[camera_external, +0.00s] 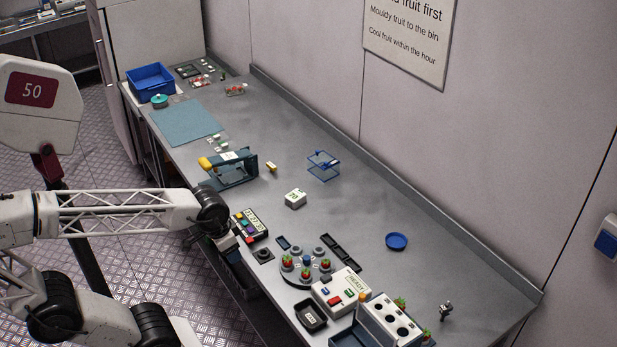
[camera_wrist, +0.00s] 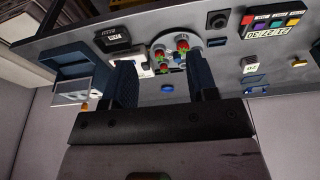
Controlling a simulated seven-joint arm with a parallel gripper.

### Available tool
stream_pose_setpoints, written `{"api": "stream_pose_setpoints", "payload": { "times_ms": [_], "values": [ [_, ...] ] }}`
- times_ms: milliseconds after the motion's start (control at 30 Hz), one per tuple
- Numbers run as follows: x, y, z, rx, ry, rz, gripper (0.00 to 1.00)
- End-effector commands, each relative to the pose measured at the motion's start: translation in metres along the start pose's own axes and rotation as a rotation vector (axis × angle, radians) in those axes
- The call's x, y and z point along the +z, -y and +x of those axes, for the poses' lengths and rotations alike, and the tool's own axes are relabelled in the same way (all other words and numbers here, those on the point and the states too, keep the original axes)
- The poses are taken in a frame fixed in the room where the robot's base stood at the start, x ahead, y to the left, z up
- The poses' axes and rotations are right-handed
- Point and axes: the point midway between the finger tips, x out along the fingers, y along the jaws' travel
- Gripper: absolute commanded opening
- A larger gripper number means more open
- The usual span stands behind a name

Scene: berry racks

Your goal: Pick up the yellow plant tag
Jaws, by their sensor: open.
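No plant tag can be made out for certain. A small yellow and white piece (camera_external: 271,167) lies on the bench just right of the teal and yellow device, too small to identify. A small orange-yellow piece (camera_external: 362,296) shows between the white READY box and the white holed box. My gripper is open and empty in the wrist view (camera_wrist: 160,70), its two dark fingers apart with the bench beyond them. In the external view my arm's end is at the bench's near edge, beside the colored-button panel; the fingers are not clear there.
A round carousel (camera_external: 306,279) carries red berries. The white READY box (camera_external: 340,292), a black tray (camera_external: 311,316) and a holed white box (camera_external: 388,322) crowd the near end. A blue dish (camera_external: 396,241) and a wire frame (camera_external: 323,166) stand further back. The bench's back right is mostly clear.

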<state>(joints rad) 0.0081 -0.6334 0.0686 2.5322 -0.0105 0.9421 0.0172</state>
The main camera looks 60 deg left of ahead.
Motion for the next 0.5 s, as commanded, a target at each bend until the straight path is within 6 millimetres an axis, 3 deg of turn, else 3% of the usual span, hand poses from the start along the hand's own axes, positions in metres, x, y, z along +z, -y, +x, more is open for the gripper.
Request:
{"api": "stream_pose_setpoints", "payload": {
  "times_ms": [267, 500],
  "values": [
    [-0.01, 0.007, 0.001, -0.027, 0.014, 0.025, 0.53],
    [-0.041, 0.032, 0.007, -0.111, 0.067, 0.109, 0.53]
  ]
}}
